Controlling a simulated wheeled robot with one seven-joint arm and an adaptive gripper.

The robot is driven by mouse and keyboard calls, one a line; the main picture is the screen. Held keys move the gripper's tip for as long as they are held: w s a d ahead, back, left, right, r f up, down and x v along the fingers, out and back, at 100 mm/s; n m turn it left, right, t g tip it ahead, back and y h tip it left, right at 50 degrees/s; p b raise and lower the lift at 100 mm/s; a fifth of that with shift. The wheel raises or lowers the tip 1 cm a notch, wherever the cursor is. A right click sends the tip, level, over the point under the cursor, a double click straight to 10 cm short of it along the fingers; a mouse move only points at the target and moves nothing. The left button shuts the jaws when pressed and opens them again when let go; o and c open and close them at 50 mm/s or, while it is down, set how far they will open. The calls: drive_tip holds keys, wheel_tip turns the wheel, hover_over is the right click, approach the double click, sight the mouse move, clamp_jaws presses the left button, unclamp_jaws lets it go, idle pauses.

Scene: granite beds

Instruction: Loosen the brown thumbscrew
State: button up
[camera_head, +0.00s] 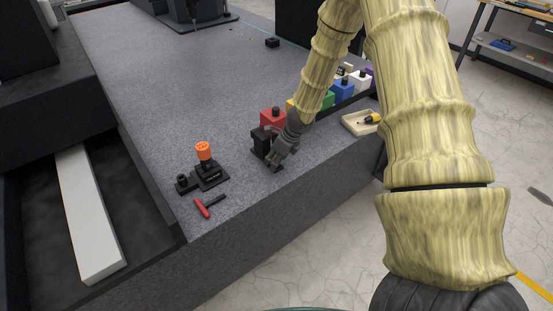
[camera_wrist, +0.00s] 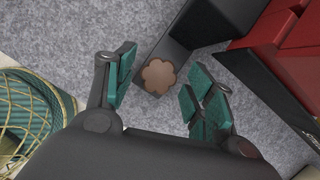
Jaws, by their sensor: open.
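The brown thumbscrew (camera_wrist: 158,76) is a lobed, flower-shaped knob on the end of a dark block (camera_wrist: 176,50) in the wrist view. How far the fingertips are above the knob is hard to tell. In the head view, my gripper (camera_head: 276,160) points down at the black fixture (camera_head: 262,142) on the granite bed (camera_head: 165,80), near its front edge. The thumbscrew is hidden there by the gripper.
A red block (camera_head: 272,118) stands just behind the fixture, with green (camera_head: 327,99) and blue (camera_head: 342,90) blocks in a row beyond. An orange-topped black device (camera_head: 204,152) and a red-handled tool (camera_head: 203,207) lie left. A cream tray (camera_head: 352,124) sits right. The granite's middle is mostly clear.

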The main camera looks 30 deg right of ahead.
drive_tip(key=c, duration=1)
drive_tip(key=shift+r+p, duration=0.1)
drive_tip(key=shift+p, duration=0.45)
drive_tip(key=shift+r+n+p, duration=0.1)
drive_tip(key=shift+n+p, duration=0.3)
drive_tip(key=shift+p, duration=0.05)
drive_tip(key=shift+d+n+p, duration=0.1)
drive_tip(key=shift+n+p, duration=0.3)
drive_tip(key=shift+p, duration=0.5)
drive_tip(key=shift+n+g+y+p, duration=0.4)
drive_tip(key=shift+n+p, duration=0.5)
drive_tip(key=shift+p, duration=0.2)
drive_tip(key=shift+w+f+n+p, duration=0.1)
drive_tip(key=shift+f+n+p, duration=0.2)
drive_tip(key=shift+n, duration=0.2)
